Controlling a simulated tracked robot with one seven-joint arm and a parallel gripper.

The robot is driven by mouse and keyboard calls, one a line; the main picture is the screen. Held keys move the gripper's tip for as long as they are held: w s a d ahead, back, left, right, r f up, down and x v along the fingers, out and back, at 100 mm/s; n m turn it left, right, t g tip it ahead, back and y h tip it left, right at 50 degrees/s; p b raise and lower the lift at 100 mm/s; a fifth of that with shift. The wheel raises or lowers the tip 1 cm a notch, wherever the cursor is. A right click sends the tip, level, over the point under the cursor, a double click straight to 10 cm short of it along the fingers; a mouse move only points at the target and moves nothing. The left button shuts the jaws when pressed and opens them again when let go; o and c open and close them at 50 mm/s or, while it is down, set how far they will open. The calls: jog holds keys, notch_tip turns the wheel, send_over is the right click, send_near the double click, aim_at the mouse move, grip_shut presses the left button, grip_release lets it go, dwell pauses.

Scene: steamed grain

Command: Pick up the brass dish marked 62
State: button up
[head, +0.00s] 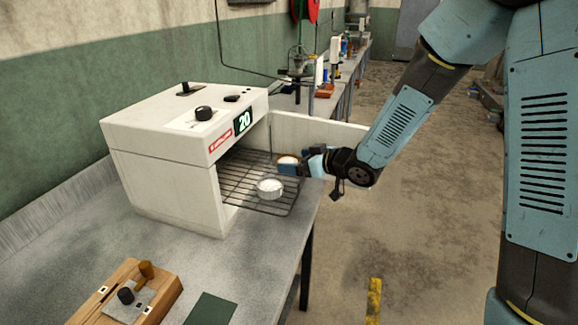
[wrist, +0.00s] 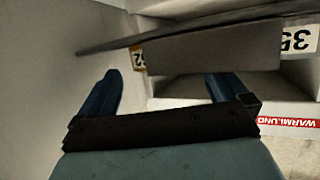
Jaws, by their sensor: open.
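In the head view my gripper (head: 303,164) is at the open front of the white oven, above the pulled-out wire rack. A small tan-topped dish (head: 288,160), likely the brass one, shows at its fingertips; I cannot tell whether they touch it. A pale metal dish (head: 269,188) with white contents sits nearer on the rack. In the wrist view my gripper (wrist: 165,90) is open, its two blue fingers apart. A yellowish tag (wrist: 138,58), upside down and partly hidden, seems to end in 2. A dark plate covers much of what lies beyond the fingers.
The white oven (head: 165,165) reads 20; its open door (head: 315,136) stands behind my gripper. The wire rack (head: 240,188) juts over the bench edge area. A white tag (wrist: 299,40) marked 35 shows upside down. A wooden box (head: 125,295) lies in front.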

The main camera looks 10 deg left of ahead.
jog(key=x, duration=0.2)
jog(key=shift+w+a+f, duration=0.1)
jog(key=shift+a+f, duration=0.05)
jog(key=shift+a, duration=0.1)
jog(key=c, duration=1.4)
